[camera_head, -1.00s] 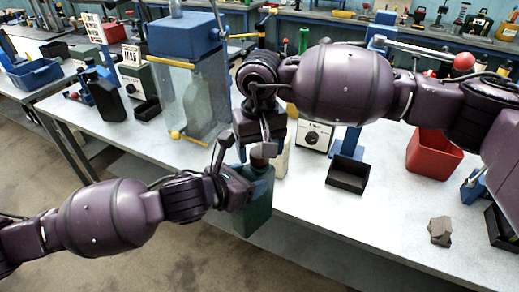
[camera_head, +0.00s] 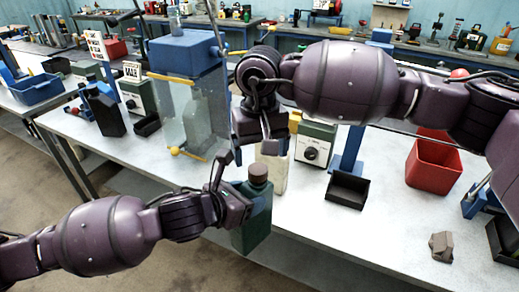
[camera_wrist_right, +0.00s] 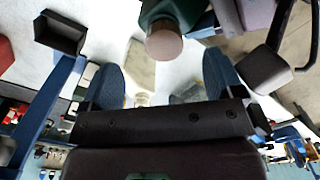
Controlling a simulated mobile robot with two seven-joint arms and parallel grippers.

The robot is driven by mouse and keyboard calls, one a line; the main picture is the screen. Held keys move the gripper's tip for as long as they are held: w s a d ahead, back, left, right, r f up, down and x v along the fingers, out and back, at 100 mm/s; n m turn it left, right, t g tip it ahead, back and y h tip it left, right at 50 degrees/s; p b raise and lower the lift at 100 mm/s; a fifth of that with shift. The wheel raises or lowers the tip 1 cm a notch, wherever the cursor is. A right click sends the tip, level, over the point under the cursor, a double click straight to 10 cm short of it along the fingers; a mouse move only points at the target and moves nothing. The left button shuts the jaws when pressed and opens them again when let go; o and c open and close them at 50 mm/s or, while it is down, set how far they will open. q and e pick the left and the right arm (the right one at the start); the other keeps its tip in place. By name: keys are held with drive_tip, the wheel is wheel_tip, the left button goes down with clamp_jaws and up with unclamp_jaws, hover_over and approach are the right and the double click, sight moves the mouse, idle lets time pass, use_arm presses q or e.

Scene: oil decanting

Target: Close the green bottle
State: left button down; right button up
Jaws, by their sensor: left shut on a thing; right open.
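The green bottle (camera_head: 254,228) stands upright at the table's front edge in the head view, with a brown cap (camera_head: 258,172) sitting on its neck. My left gripper (camera_head: 243,203) is shut on the bottle's upper body from the left. My right gripper (camera_head: 262,148) is open and empty, just above and behind the cap. In the right wrist view the cap (camera_wrist_right: 164,42) and part of the green bottle (camera_wrist_right: 172,12) show beyond the open blue fingers (camera_wrist_right: 163,75), apart from them. Whether the cap is fully tight cannot be told.
A pale cream bottle (camera_head: 279,175) stands right behind the green one. A blue-topped clear tank (camera_head: 188,55) is at the left. A black tray (camera_head: 347,190), a red bin (camera_head: 433,165) and a grey-brown block (camera_head: 441,246) lie to the right. The table front between them is clear.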

use_arm(q)
drive_tip(key=shift+d+r, duration=0.2)
use_arm(e)
drive_tip(key=shift+s+a, duration=0.25)
drive_tip(key=shift+a, duration=0.05)
drive_tip(key=shift+r, duration=0.1)
drive_tip(key=shift+r, duration=0.3)
use_arm(q)
drive_tip(key=shift+a, duration=0.1)
use_arm(e)
wheel_tip(320, 180, up, 11)
drive_tip(key=shift+w+d, duration=0.25)
